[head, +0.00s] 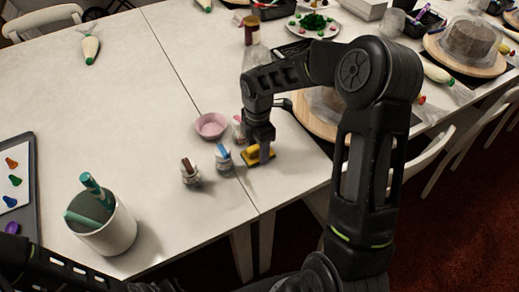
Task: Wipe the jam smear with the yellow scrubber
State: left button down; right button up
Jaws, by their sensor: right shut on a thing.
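The yellow scrubber (250,159) is low at the front edge region of the white table, right of the seam between table sections. My right gripper (260,150) points down and is shut on the scrubber. The scrubber is at or very near the tabletop; I cannot tell whether it touches. No jam smear can be made out; the scrubber, gripper or arm may hide it. Part of my left arm shows at the bottom left, but its gripper is out of view.
Small jars (223,158) and a pink bowl (211,126) stand close left of the scrubber. A white utensil pot (106,232) and a tray (18,180) are further left. A turntable (305,118) with a covered cake stands right, partly behind my arm. The left tabletop is largely clear.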

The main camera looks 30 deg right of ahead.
aim_at(271, 174)
jog(key=shift+f, duration=0.15)
jog(key=shift+s, duration=0.1)
jog(key=shift+s, duration=1.9)
jog(key=shift+s, duration=1.8)
jog(key=shift+r+p, duration=0.2)
jog(key=shift+p, duration=0.1)
notch_tip(271, 174, up, 6)
jog(key=p, duration=0.5)
